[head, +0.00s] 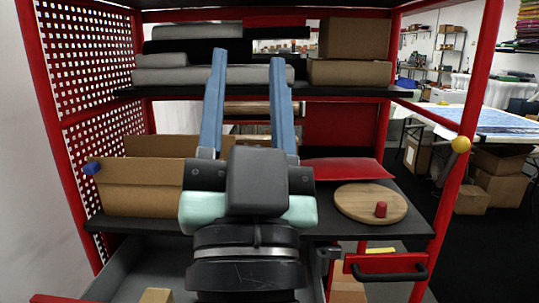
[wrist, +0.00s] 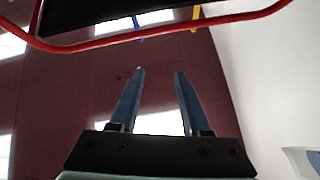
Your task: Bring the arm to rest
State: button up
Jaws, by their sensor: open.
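My gripper (head: 247,62) is raised in front of a red-framed shelf rack (head: 383,120). Its two blue fingers are spread apart with nothing between them. In the wrist view, my gripper (wrist: 157,72) is also open and empty, with a dark reddish surface behind it. My arm hides the middle of the lower shelf in the head view.
A table (head: 500,120) stands at right.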

jog(key=s+d+r+n+t+h, duration=0.1)
jog(key=s+d+r+n, duration=0.1)
jog(key=s+r, duration=0.45)
notch_tip(320, 180, up, 19)
jog(key=w+p, duration=0.2)
jog(key=p, duration=1.8)
jog(key=shift+a, duration=0.2)
